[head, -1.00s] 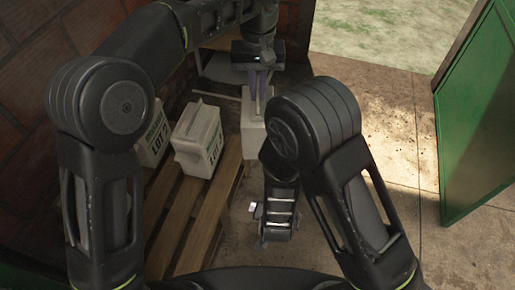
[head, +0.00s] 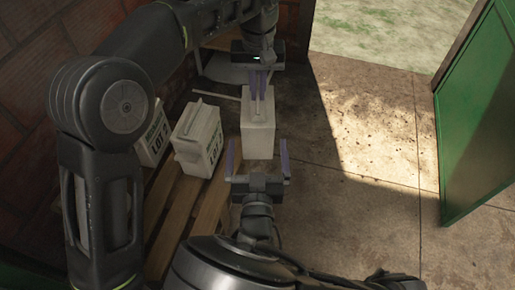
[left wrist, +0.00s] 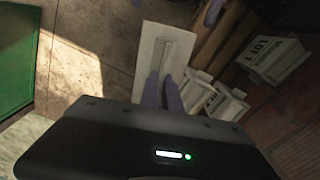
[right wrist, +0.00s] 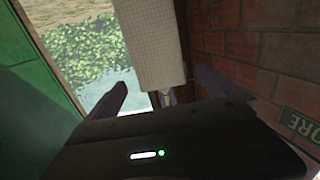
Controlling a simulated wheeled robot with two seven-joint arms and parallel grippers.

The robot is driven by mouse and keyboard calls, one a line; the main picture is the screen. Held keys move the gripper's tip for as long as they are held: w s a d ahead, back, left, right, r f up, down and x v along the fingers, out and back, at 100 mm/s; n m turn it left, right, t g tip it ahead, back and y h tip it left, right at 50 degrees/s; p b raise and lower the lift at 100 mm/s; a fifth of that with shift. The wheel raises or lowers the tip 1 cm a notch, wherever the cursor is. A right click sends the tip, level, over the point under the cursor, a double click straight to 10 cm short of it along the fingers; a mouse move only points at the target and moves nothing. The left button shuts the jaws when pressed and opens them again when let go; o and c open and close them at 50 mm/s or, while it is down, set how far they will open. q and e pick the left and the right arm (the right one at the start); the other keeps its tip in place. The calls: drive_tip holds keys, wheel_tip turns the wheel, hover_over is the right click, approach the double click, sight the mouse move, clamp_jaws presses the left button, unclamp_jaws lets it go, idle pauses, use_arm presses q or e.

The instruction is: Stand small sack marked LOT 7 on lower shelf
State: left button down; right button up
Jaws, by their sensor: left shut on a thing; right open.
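My left gripper (head: 259,88) is shut on the top of a pale sack (head: 258,138) and holds it upright. No lettering shows on its visible faces, so I cannot read its lot. The sack also shows in the left wrist view (left wrist: 160,55) below the closed fingers. My right gripper (head: 258,168) is open and empty, its fingers pointing at the sack's near side. In the right wrist view the sack (right wrist: 160,45) appears ahead, between the spread fingers; I cannot tell whether they touch it. No shelf can be made out for certain.
Two pale sacks with LOT lettering, one at the wall (head: 152,138) and one beside it (head: 197,139), stand on a slatted wooden pallet (head: 178,225). A brick wall (head: 40,75) bounds the left. A green door (head: 480,120) stands right; concrete floor between is clear.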

use_arm(q)
drive_tip(key=shift+r, duration=0.1)
use_arm(e)
drive_tip(key=w, duration=1.2)
drive_tip(key=shift+c, duration=0.2)
drive_tip(key=c, duration=2)
use_arm(q)
drive_tip(key=c, duration=2)
unclamp_jaws()
use_arm(e)
drive_tip(key=shift+r, duration=0.1)
drive_tip(key=shift+c, duration=0.4)
use_arm(q)
drive_tip(key=o, duration=0.5)
